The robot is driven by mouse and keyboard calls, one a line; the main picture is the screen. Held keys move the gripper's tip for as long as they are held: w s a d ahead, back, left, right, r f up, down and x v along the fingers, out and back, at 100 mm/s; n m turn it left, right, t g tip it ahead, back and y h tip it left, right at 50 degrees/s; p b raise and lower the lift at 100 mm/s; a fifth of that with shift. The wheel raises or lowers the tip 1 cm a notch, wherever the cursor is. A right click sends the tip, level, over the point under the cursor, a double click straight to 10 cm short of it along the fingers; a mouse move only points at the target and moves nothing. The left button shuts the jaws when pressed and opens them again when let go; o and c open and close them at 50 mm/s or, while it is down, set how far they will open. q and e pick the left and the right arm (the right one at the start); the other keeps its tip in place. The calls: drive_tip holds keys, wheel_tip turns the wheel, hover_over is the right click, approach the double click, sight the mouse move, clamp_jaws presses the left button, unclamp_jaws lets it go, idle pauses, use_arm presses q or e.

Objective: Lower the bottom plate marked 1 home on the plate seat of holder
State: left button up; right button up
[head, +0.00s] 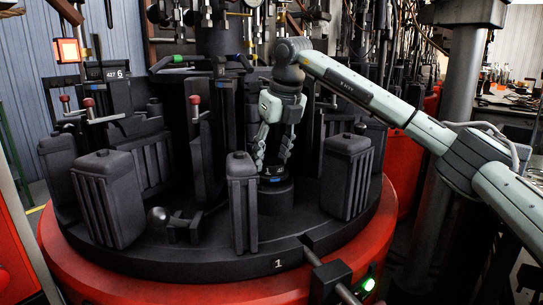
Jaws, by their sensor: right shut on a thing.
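My right gripper (272,164) reaches down from the upper right over the round turntable and is shut on the bottom plate (273,171), a small dark piece with white marks. The plate sits between the fingertips, low over a short dark round seat (276,197) of the holder. A thin blue mark shows at the plate's lower edge. I cannot tell whether the plate touches the seat or hangs just above it. My left gripper is not in view.
Dark ribbed mould blocks stand around the seat: one in front (242,203), one at right (347,176), one at left (108,198). A small ball-ended lever (158,217) stands at front left.

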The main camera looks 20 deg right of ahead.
sight(281, 177)
drive_tip(key=shift+f+b, duration=0.35)
drive_tip(key=shift+f, duration=0.3)
clamp_jaws()
idle(0.5)
drive_tip(key=o, duration=1.5)
unclamp_jaws()
drive_tip(key=shift+o, duration=0.6)
drive_tip(key=shift+f, duration=0.15)
drive_tip(key=v, duration=1.2)
